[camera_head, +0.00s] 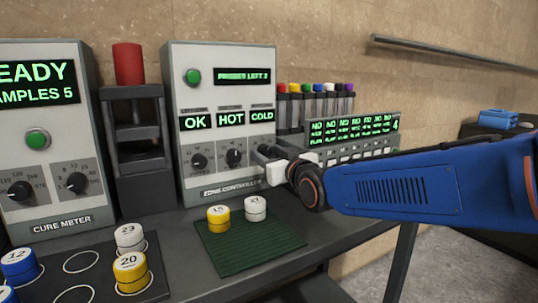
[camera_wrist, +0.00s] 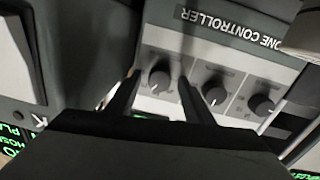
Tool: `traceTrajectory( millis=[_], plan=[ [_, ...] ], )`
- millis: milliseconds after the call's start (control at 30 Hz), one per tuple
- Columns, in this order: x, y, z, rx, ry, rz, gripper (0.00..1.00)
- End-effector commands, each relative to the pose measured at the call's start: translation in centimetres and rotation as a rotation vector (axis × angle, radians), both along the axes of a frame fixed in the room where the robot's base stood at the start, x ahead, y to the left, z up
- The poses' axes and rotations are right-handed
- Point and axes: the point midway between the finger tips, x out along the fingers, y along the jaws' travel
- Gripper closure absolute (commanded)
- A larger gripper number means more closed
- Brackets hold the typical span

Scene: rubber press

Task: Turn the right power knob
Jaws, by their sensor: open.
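The zone controller (camera_head: 225,100) is a grey box with a row of dark knobs. Its left knob (camera_head: 198,161) and middle knob (camera_head: 235,156) show in the head view; my gripper (camera_head: 268,154) covers the right one. The wrist view shows the panel upside down, with the right knob (camera_wrist: 159,77) at its left end, then the middle knob (camera_wrist: 215,95) and left knob (camera_wrist: 261,104). My gripper (camera_wrist: 159,80) is open, with one finger on each side of the right knob. Whether the fingers touch it is unclear.
The cure meter (camera_head: 40,110) and a dark press stand with a red cylinder (camera_head: 128,63) stand left. A green mat (camera_head: 250,248) with yellow and white discs lies in front. A display unit (camera_head: 355,135) and coloured-top tubes (camera_head: 315,103) stand right, close to my arm.

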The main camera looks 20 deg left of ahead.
Motion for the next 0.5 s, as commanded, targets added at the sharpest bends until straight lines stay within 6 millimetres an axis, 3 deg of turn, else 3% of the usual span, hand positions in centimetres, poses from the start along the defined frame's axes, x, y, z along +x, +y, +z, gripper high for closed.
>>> traceTrajectory(
  millis=[67, 233, 267, 500],
  plan=[
    [-0.01, -0.01, 0.00, 0.000, 0.000, 0.000, 0.53],
    [-0.02, -0.02, 0.01, 0.000, 0.000, 0.000, 0.91],
    [-0.02, -0.02, 0.00, 0.000, 0.000, 0.000, 0.94],
    [-0.03, -0.03, 0.01, 0.008, 0.010, 0.000, 0.94]
  ],
)
